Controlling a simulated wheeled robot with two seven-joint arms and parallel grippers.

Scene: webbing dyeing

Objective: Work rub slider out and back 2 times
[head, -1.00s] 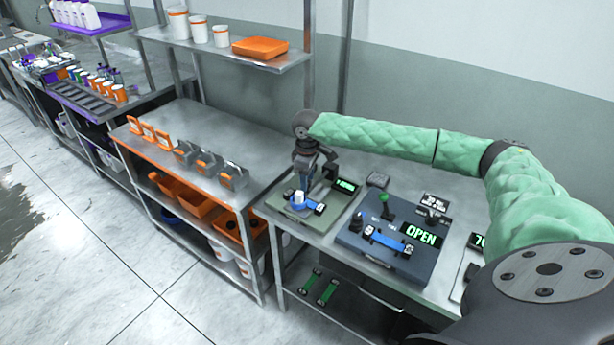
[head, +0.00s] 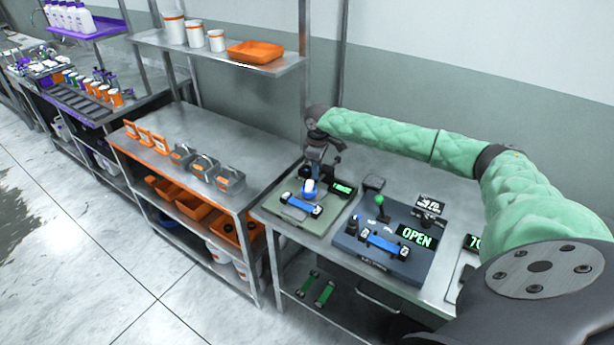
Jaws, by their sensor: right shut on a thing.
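The rub station is a green-grey plate (head: 292,222) at the left end of the right-hand bench. A blue strip (head: 302,206) with dark end clamps lies on it. The rub slider (head: 309,187), a blue and white block, sits at the strip's back edge. My right gripper (head: 311,179) points down over the slider and is shut on it, its fingertips partly hidden. A small green-lit display (head: 343,188) stands at the plate's back right. My left gripper is not in view.
A dark blue fixture (head: 350,241) with a green-knobbed lever (head: 380,200), another blue strip and an "OPEN" display (head: 415,237) stands right of the plate. A steel bench (head: 215,150) with holders stands to the left.

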